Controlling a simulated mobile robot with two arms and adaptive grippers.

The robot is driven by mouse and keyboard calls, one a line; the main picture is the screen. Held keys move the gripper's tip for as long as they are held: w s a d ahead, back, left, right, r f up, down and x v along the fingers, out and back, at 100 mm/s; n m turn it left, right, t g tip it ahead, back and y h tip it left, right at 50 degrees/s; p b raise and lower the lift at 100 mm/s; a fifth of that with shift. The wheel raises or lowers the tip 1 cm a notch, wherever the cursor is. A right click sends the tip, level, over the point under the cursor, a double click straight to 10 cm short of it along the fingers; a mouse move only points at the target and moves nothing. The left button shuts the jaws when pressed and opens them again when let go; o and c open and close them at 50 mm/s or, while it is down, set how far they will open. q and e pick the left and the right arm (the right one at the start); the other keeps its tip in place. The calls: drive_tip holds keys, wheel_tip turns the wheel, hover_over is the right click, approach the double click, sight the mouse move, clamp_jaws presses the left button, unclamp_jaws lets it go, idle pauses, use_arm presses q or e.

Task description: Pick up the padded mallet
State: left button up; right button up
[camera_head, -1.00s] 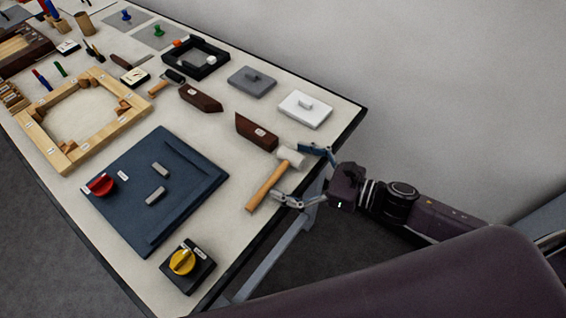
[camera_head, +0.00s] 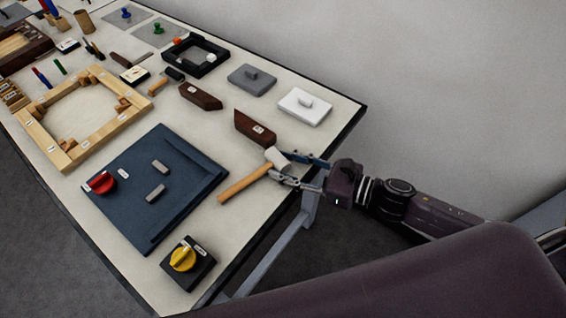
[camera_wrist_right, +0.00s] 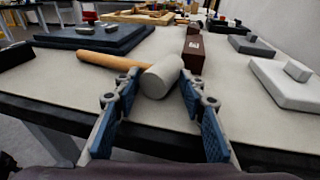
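The padded mallet has a pale cylindrical head (camera_head: 277,158) and a light wooden handle (camera_head: 243,185). It lies near the table's right edge, handle pointing left and toward the front. In the right wrist view, the mallet head (camera_wrist_right: 162,77) sits between the two blue-padded fingers of my right gripper (camera_wrist_right: 159,80). The right gripper also shows in the head view (camera_head: 282,168), reaching in from the right, one finger on each side of the head. The fingertips are very close to the head; whether both press on it is unclear. My left gripper is not in view.
A dark blue board (camera_head: 155,195) with grey blocks and a red knob lies left of the mallet. A dark brown block (camera_head: 255,127) stands just behind the mallet head. A white block with a handle (camera_head: 305,106) and a yellow-knobbed box (camera_head: 188,262) are nearby.

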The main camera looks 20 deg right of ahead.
drive_tip(key=c, duration=0.7)
clamp_jaws()
